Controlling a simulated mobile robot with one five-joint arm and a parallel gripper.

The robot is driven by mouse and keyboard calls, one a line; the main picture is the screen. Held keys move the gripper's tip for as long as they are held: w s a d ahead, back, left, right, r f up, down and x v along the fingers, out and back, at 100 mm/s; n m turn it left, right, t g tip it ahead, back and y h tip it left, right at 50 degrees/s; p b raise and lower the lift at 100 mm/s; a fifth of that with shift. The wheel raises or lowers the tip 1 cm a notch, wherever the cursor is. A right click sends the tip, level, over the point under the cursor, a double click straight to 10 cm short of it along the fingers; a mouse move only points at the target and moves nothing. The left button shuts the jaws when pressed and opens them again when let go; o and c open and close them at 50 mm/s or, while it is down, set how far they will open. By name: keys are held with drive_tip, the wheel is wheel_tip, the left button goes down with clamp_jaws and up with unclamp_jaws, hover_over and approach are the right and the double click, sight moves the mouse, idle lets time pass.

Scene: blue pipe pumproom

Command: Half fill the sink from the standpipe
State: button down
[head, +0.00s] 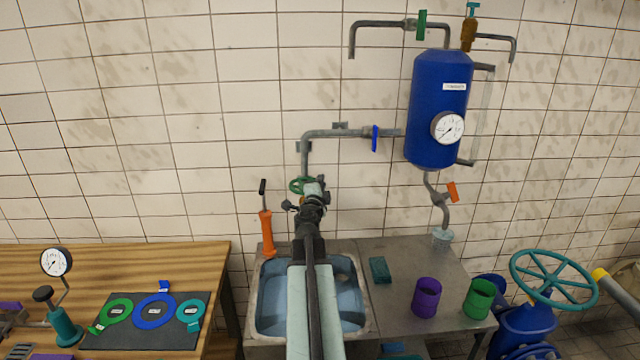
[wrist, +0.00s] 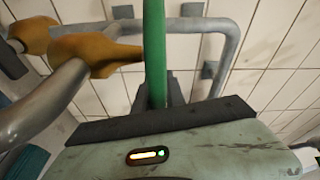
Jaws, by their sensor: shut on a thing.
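The sink (head: 258,312) is set in the metal counter, with blue inside; my arm covers its middle. It seems to hold water, but I cannot tell the level. The grey standpipe (head: 304,160) comes down the wall behind it, and its pipe shows in the wrist view (wrist: 232,45). A green handwheel (head: 297,184) sits on it. My gripper (head: 314,190) is at this wheel. In the wrist view the gripper (wrist: 158,100) is shut on the wheel's green rim (wrist: 154,50), seen edge-on. A brass-coloured valve body (wrist: 95,55) is beside the rim. The outlet is hidden.
A blue tank (head: 436,110) with a gauge hangs at the right; a blue lever (head: 375,138) is on the pipe. Purple (head: 426,298) and green (head: 478,299) cups and a teal block (head: 380,270) are on the counter.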

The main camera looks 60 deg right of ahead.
drive_tip(key=shift+s+a+m+g, duration=0.1)
drive_tip(key=shift+m+g, duration=0.2)
drive_tip(key=c, duration=1.4)
unclamp_jaws()
drive_tip(key=shift+f, duration=0.1)
drive_tip(key=shift+c, duration=0.2)
drive_tip(key=shift+a, duration=0.1)
